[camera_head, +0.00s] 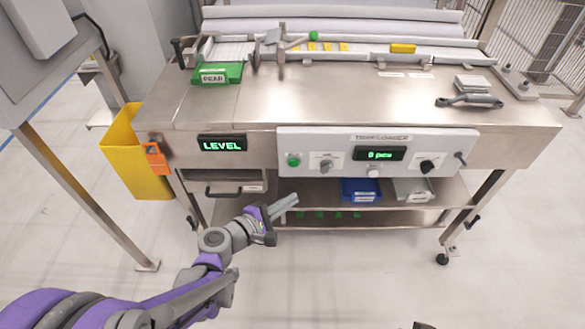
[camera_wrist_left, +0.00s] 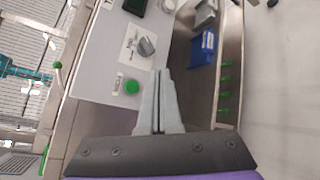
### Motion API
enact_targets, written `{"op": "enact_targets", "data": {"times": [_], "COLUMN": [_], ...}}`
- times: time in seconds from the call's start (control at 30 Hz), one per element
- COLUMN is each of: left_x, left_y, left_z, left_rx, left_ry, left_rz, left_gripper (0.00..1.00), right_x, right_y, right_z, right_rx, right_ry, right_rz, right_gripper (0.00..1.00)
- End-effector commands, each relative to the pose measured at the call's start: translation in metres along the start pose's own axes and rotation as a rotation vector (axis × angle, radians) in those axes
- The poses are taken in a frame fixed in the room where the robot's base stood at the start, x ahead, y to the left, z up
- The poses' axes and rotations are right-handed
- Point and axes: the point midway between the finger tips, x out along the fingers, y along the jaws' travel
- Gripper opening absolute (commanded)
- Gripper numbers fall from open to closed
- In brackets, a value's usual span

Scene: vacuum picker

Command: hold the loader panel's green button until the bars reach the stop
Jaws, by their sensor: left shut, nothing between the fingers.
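The loader panel (camera_head: 340,150) is a light grey plate on the front of the steel bench. Its green button (camera_head: 293,161) sits at the panel's left end; it also shows in the left wrist view (camera_wrist_left: 132,87), just left of my fingers. My left gripper (camera_head: 291,199) is shut and empty, in front of and below the button and apart from it in the head view. Several yellow bars (camera_head: 328,46) lie on the bench's top channel. Whether they touch a stop is too small to tell. The panel display (camera_head: 380,153) reads "0 pcs".
A grey knob (camera_head: 326,163) is right of the button, a black knob (camera_head: 428,166) further right. A drawer handle (camera_head: 225,190) is left below the panel. Blue bin (camera_head: 360,190) stands on the shelf below. A yellow bin (camera_head: 135,155) is at left. The floor in front is clear.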

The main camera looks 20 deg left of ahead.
Motion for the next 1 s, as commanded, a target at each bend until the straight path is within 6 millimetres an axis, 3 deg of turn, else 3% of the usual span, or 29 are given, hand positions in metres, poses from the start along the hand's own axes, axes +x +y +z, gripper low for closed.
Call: {"op": "enact_targets", "data": {"times": [0.37,1.0], "left_x": [0.006,0.058], "left_y": [0.004,0.043], "left_z": [-0.004,-0.042], "left_rx": [0.002,0.003], "left_ry": [0.0,0.0], "left_rz": [-0.001,-0.002], "left_gripper": [0.0,0.0], "right_x": [0.0,0.004], "right_y": [0.0,0.0], "right_z": [0.0,0.001], "right_rx": [0.0,0.0], "right_ry": [0.0,-0.001], "right_rz": [0.0,0.0], "right_gripper": [0.0,0.0]}}
